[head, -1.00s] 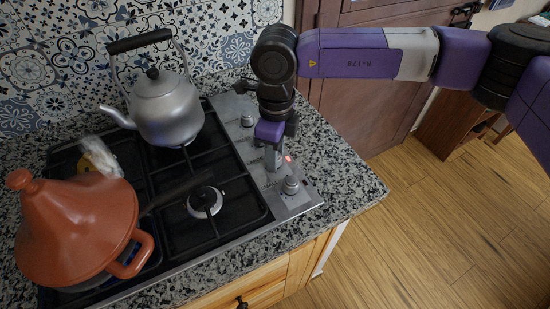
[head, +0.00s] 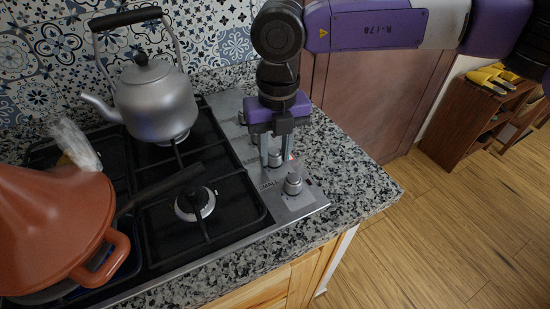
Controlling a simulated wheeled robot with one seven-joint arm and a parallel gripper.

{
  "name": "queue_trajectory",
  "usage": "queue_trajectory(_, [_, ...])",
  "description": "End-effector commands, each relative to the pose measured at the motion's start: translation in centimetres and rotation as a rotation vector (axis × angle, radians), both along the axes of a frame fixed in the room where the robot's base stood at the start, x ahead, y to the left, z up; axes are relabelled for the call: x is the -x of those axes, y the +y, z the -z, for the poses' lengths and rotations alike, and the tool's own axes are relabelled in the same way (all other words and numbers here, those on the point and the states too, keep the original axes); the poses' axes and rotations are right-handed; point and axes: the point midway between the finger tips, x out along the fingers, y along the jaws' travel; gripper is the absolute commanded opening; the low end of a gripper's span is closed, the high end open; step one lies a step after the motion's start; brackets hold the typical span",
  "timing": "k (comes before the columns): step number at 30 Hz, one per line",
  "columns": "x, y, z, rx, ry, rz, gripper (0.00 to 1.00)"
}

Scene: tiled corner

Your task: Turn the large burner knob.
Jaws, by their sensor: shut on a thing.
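My gripper (head: 275,163) points down over the metal control strip (head: 305,203) on the right side of the stove. Its two fingers are shut on a burner knob (head: 275,158), one finger on each side. Most of this knob is hidden by the fingers, and I cannot read its label. A separate silver knob (head: 293,184) nearer the front stands free, with the printed word SMALL to its left. Another knob (head: 241,118) shows partly behind my gripper.
A silver kettle (head: 156,100) stands on the back burner. An orange tagine (head: 55,225) stands at the front left, and a dark pan handle (head: 160,190) crosses the grate. Granite counter (head: 350,170) lies clear to the right. A wooden shelf (head: 480,125) stands beyond.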

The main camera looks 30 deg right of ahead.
Motion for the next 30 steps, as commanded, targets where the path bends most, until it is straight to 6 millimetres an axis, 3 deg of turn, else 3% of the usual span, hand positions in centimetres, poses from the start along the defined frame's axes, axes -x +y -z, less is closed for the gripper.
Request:
queue_trajectory(18, [-0.13,0.12,0.37,-0.002,-0.005,0.560,0.00])
queue_trajectory(30, [-0.13,0.12,0.10,-0.002,-0.004,0.767,0.00])
